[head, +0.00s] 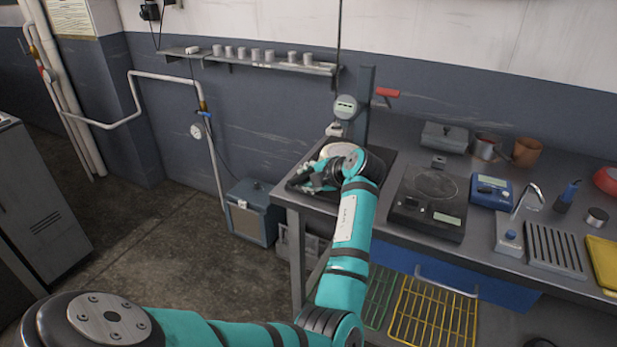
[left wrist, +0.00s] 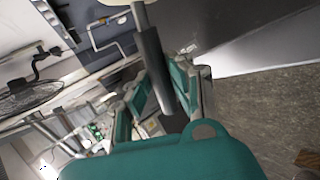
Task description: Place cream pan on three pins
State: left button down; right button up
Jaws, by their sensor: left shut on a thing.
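The cream pan (head: 338,149) shows as a pale rounded edge behind my left wrist, at the left end of the counter. In the left wrist view a pale edge of it (left wrist: 122,2) shows at the very top, with a metal stem and a dark grey handle (left wrist: 153,68) running down from it. My left gripper (head: 312,178) is shut on this handle; its teal fingers (left wrist: 150,95) stand on both sides of it. The pan is over or beside a dark flat unit (head: 382,163); I cannot tell whether they touch. The three pins cannot be made out. My right gripper is not in view.
A black hotplate-like device (head: 430,197) stands to the right on the counter (head: 375,215), then a blue meter (head: 490,192) and a small tap (head: 527,200). A grey post (head: 366,105) rises behind the pan. A wall shelf (head: 270,65) holds several small cups.

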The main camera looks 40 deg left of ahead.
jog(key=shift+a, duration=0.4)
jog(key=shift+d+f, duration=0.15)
pick_arm(q)
jog(key=shift+f, duration=0.1)
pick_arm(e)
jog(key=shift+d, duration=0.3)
pick_arm(q)
jog(key=c, duration=1.1)
grip_release()
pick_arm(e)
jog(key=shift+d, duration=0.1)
